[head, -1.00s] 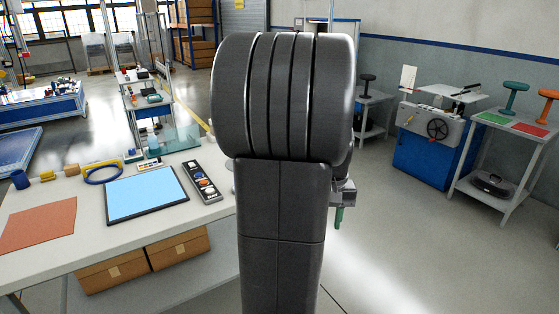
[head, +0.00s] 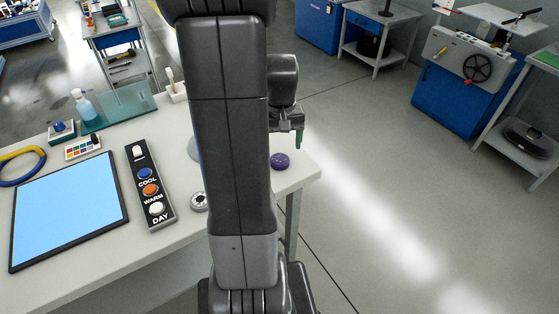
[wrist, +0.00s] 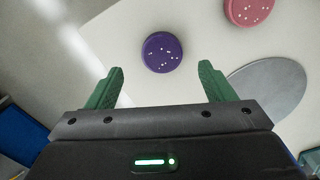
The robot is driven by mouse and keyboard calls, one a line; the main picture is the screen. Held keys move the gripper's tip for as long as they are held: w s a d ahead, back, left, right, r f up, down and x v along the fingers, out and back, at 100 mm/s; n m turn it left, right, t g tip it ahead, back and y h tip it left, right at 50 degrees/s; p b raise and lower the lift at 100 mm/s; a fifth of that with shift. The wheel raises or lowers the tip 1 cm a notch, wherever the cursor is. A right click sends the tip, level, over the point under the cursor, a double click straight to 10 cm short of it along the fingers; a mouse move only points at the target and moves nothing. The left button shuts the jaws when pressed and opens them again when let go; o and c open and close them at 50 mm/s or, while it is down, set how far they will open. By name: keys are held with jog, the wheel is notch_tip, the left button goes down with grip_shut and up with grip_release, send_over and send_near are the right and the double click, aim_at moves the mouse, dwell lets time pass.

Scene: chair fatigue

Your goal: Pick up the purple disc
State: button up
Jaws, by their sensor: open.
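The purple disc (head: 280,161) lies flat on the white table near its right end. In the wrist view the purple disc (wrist: 162,52) has small pale dots on top and lies beyond the fingertips, between their lines. My gripper (wrist: 160,80) is open and empty, with green fingers apart. In the head view only a green fingertip of my gripper (head: 299,140) shows, just above and right of the disc. My arm hides part of the table in the head view.
A pink dotted disc (wrist: 249,11) and a grey round plate (wrist: 266,92) lie beside the purple disc. A button panel (head: 150,187), a light-blue panel (head: 68,212) and a small round dial (head: 199,201) are on the table left of my arm. Open floor lies to the right.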

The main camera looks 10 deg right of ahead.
aim_at(280, 159)
jog(key=shift+w+f, duration=0.15)
jog(key=shift+f, duration=0.1)
notch_tip(280, 159, down, 5)
jog(key=shift+a+r, duration=0.1)
jog(key=shift+a, duration=0.05)
jog(key=shift+c, duration=0.5)
jog(key=c, duration=1)
